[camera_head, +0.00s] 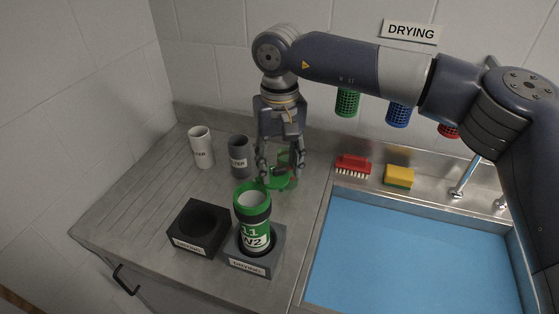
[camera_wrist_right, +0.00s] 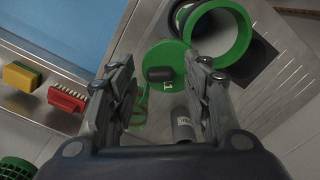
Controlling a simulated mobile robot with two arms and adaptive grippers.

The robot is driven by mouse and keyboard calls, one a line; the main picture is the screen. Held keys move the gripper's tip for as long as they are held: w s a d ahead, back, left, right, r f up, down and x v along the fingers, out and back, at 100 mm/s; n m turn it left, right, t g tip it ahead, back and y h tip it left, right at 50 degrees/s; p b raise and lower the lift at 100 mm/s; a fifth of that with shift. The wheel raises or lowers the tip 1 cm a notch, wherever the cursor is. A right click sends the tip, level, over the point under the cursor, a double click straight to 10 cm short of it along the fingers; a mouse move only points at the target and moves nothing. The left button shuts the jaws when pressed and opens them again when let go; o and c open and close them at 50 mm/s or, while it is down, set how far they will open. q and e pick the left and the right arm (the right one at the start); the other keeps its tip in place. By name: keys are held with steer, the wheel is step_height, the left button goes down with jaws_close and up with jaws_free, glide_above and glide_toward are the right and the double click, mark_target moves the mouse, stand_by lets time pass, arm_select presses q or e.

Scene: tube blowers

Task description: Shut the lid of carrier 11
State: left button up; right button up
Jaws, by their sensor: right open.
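My right gripper (camera_head: 278,177) is open just behind the carrier, at the lid. In the wrist view its fingers (camera_wrist_right: 160,75) are on either side of the knob, apart from it. My left gripper is not in view.
An empty black holder (camera_head: 184,239) stands left of the carrier. A white cup (camera_head: 201,150) and a grey cup (camera_head: 239,150) stand behind. The blue sink (camera_head: 415,260) is at right, with a red brush (camera_head: 353,165) and yellow sponge (camera_head: 399,174) behind it. Colored tubes hang above.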

steer(key=c, duration=1.1)
steer(key=shift+o, duration=0.2)
